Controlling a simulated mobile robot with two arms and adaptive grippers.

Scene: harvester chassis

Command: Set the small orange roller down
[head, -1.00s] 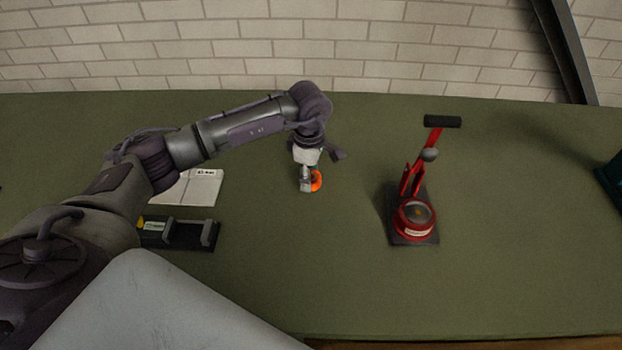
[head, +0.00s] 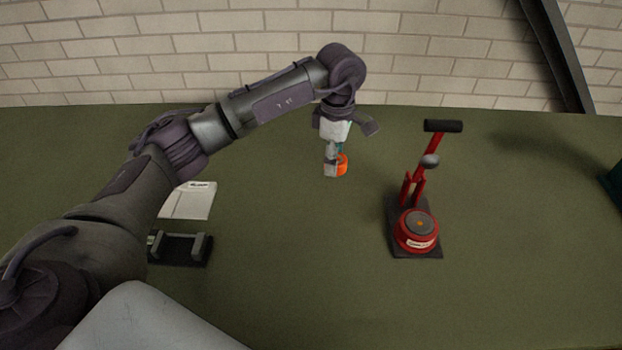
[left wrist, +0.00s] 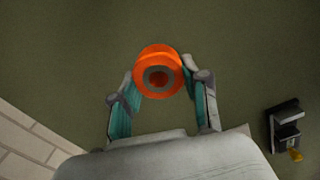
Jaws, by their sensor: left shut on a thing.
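The small orange roller (head: 342,165) is a short orange cylinder. The roller appears held above the green table top (head: 290,240); the exact height is hard to tell. In the head view a finger hides part of the roller. My right gripper is not in view.
A red press with a black handle and dark base (head: 416,228) stands right of the gripper. A black holder (head: 180,248) and a white booklet (head: 188,201) lie to the left. A dark teal object (head: 612,182) is at the right edge. The table's middle front is clear.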

